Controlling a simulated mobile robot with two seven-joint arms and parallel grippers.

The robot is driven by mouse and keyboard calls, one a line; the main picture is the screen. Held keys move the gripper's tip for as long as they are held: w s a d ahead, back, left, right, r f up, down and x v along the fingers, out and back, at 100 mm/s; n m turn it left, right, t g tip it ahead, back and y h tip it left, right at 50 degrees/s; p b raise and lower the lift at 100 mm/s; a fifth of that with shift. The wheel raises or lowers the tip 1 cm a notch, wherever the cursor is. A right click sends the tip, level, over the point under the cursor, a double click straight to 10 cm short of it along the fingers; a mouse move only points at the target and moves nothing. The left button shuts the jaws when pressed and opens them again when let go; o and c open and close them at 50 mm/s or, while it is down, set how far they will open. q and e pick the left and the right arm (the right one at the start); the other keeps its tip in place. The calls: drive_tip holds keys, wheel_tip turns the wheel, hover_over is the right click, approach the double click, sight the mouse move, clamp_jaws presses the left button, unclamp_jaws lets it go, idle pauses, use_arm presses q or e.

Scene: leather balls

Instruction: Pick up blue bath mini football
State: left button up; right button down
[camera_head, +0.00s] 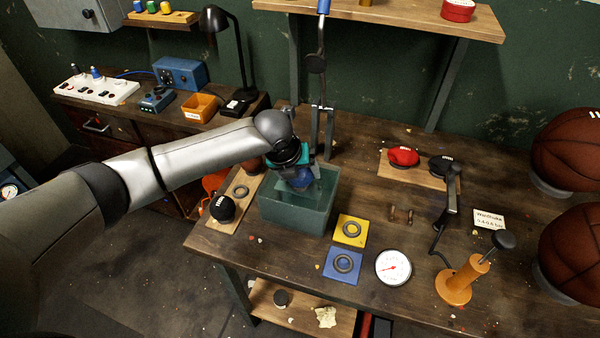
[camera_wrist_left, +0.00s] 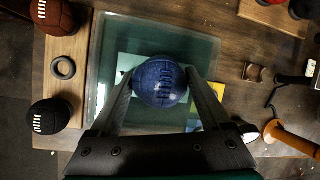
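The blue mini football (camera_head: 301,183) is at the open top of a clear, greenish glass bath (camera_head: 293,215) on the workbench. In the left wrist view, the ball (camera_wrist_left: 160,82) shows its dark lacing, with the bath (camera_wrist_left: 205,50) below and around it. My left gripper (camera_head: 302,174) points down over the bath. In the left wrist view, its two fingers (camera_wrist_left: 160,76) lie on either side of the ball and appear to touch it. Whether the ball touches the water is hard to tell. My right gripper is not in view.
Left of the bath, a board (camera_head: 228,232) holds a black ball (camera_head: 222,208) and an empty ring (camera_head: 240,191). Yellow (camera_head: 351,230) and blue (camera_head: 343,264) pads with rings, a gauge (camera_head: 393,267) and an orange-based pump (camera_head: 461,283) stand to the right. A clamp-like stand (camera_head: 322,125) rises behind.

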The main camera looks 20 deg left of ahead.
use_arm(q)
drive_tip(key=c, duration=0.8)
drive_tip(key=shift+c, duration=0.2)
drive_tip(key=shift+r, duration=0.2)
